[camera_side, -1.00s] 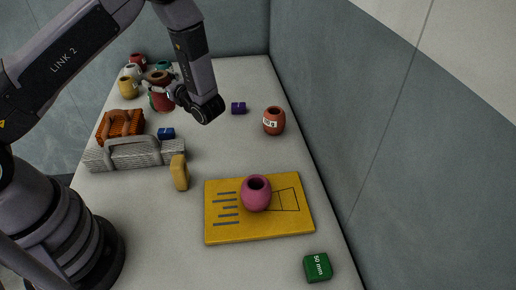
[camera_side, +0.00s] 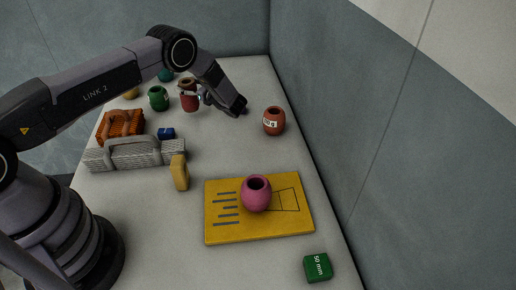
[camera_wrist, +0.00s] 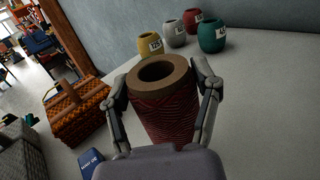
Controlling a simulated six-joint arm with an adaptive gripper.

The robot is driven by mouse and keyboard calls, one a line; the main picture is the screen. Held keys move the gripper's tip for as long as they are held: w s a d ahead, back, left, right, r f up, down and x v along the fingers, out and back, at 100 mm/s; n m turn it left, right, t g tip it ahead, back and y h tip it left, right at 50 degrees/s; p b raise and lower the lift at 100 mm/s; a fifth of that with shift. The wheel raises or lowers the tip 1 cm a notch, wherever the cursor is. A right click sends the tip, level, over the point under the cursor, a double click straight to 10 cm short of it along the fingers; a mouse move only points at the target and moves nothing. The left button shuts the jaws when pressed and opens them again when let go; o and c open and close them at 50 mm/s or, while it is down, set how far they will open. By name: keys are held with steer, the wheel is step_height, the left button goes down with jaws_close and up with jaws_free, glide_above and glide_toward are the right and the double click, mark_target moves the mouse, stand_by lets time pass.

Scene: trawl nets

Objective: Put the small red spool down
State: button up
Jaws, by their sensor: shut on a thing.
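The small red spool (camera_wrist: 165,113) is wound with dark red twine on a tan core with an open top. My gripper (camera_wrist: 163,82) is shut on it, one finger on each side. In the side view the spool (camera_side: 190,103) stands about upright at the far part of the table, right of a green jar-shaped float (camera_side: 158,97). My gripper (camera_side: 197,94) reaches it from the right. Whether its base touches the table cannot be told; the lower part is hidden by my gripper in the wrist view.
An orange basket (camera_side: 120,123), grey basket (camera_side: 134,155), blue block (camera_side: 166,133) and yellow block (camera_side: 179,172) lie left. An orange-red float (camera_side: 273,121) stands right. A pink float (camera_side: 256,194) sits on a yellow board (camera_side: 224,233), near a green block (camera_side: 317,267). Mid-table is clear.

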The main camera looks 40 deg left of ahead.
steer(key=shift+f, duration=1.5)
steer(key=shift+f, duration=0.15)
steer(key=o, duration=1.2)
steer(key=shift+o, duration=0.2)
